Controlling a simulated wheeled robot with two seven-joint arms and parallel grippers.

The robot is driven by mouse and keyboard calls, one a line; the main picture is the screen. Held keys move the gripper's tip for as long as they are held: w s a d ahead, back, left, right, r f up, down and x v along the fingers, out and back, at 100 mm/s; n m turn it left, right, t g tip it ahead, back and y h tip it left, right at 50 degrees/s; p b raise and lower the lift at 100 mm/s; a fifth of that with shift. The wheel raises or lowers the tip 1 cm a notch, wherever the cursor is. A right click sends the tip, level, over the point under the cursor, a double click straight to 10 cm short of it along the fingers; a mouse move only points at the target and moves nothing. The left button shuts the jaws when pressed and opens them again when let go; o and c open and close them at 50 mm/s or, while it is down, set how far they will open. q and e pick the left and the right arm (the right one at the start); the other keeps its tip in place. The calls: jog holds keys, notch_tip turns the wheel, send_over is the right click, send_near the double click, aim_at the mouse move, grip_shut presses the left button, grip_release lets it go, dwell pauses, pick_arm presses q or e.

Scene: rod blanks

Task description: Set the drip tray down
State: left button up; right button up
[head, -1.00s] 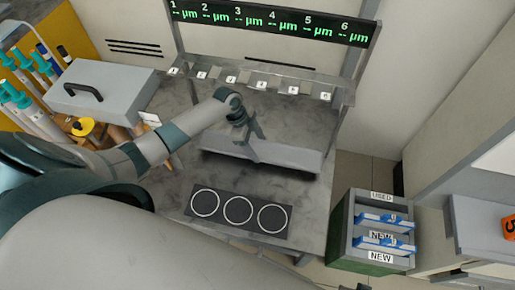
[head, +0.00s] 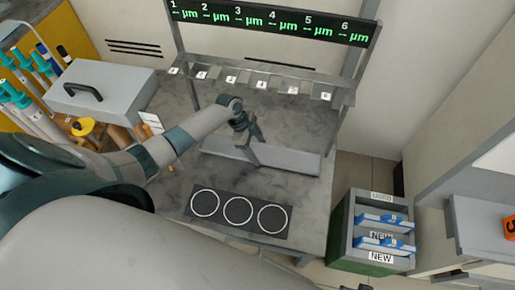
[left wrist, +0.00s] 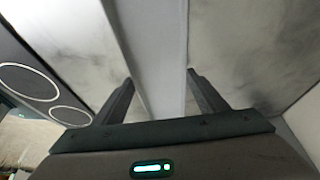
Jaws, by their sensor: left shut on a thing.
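The drip tray (head: 290,161) is a long, narrow grey tray in the middle of the grey marbled worktop, below the row of numbered stations. It looks level and at the worktop surface; a small gap under it cannot be ruled out. In the left wrist view the tray (left wrist: 155,40) runs as a pale strip between the two dark fingers of my left gripper (left wrist: 160,78). My right gripper is not in view.
A dark plate with three white rings (head: 238,210) lies in front of the tray. A rack with numbered tabs (head: 262,84) and a display (head: 270,20) stand behind. A grey case (head: 105,92) is left. A green-sided bin (head: 370,232) with blue packs stands right.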

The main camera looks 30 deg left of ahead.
pick_arm(q)
jog(key=shift+f, duration=0.1)
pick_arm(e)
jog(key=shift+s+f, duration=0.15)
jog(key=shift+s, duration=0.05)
pick_arm(q)
jog(key=o, duration=1.2)
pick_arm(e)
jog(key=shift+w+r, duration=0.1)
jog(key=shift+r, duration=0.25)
pick_arm(q)
jog(key=shift+o, duration=0.2)
jog(key=p+v, duration=0.4)
jog(key=v, duration=0.1)
jog(key=shift+a+r+p, duration=0.1)
jog(key=shift+r+p, duration=0.35)
jog(key=shift+r, duration=0.15)
jog(key=shift+p+v, duration=0.6)
jog(key=shift+v, duration=0.2)
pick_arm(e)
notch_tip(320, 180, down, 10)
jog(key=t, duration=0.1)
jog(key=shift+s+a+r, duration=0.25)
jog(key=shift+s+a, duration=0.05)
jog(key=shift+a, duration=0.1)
